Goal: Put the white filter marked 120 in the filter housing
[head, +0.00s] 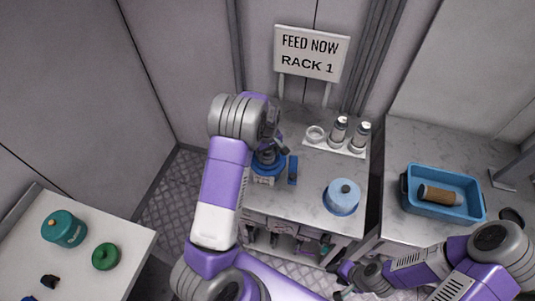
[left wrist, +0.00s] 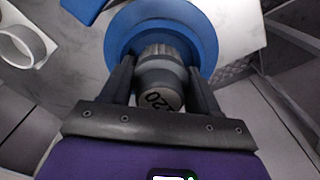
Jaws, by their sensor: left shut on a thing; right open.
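My left gripper (head: 270,146) is shut on a grey-white filter (left wrist: 160,80), whose end shows upside-down digits, "20" being readable. The filter stands over the middle of a round blue housing (left wrist: 118,42) on the marble counter; the housing also shows in the head view (head: 257,166). I cannot tell how deep the filter sits in it. Two similar filters, one left (head: 338,132) and one right (head: 360,138), stand in a white rack (head: 330,147) beside an empty ring (head: 315,134). My right gripper (head: 343,281) is open and empty, low in front of the counter.
A blue round lid-like part (head: 341,197) and a small blue bar (head: 293,170) lie on the counter. A blue bin (head: 465,211) with a brown cylinder (head: 440,194) is at right. A teal canister (head: 64,229) and green ring (head: 106,257) are on the left table.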

